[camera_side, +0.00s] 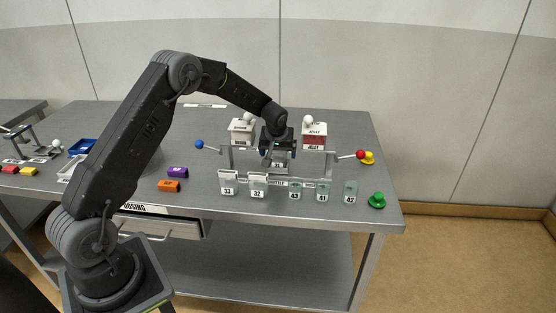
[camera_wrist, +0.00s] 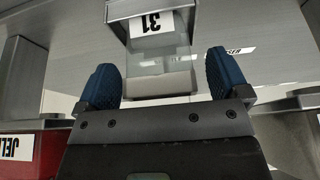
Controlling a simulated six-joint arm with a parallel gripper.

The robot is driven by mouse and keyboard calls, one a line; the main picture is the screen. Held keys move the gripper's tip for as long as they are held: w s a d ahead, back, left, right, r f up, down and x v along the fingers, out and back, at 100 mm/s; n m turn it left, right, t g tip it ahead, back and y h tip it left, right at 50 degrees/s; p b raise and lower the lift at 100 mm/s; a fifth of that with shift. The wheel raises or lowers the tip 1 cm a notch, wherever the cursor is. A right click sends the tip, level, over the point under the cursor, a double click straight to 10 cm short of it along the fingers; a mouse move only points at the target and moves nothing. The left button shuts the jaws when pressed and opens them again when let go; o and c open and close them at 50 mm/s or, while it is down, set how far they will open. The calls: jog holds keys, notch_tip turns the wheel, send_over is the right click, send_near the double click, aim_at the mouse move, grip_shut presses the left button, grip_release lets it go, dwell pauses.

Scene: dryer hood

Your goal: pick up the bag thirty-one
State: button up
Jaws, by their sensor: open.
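Bag thirty-one (camera_wrist: 160,62) shows in the wrist view as a clear, pale bag with a white label reading 31, upside down in the picture. Its labelled end meets a grey metal holder (camera_wrist: 128,8) at the top. My gripper (camera_wrist: 165,78) is open, with one blue fingertip to each side of the bag and visible gaps between. In the side view my gripper (camera_side: 278,152) is over the middle of the metal frame (camera_side: 300,182), between two boxes. There the gripper hides most of bag thirty-one, and I cannot make out its label.
Bags 33 (camera_side: 228,184), 32 (camera_side: 258,186), 43 (camera_side: 295,190), 41 (camera_side: 322,190) and 42 (camera_side: 350,192) stand along the front. A white box (camera_side: 242,132) and a red JELLY box (camera_side: 314,138) flank my gripper. Blue (camera_side: 199,144) and red (camera_side: 360,154) knobs stick out sideways.

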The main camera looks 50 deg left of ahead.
jog(key=shift+w+a+f, duration=0.1)
jog(key=shift+w+f, duration=0.05)
jog(key=shift+f, duration=0.15)
jog(key=shift+c, duration=0.2)
jog(key=shift+r, duration=0.1)
jog(key=c, duration=1)
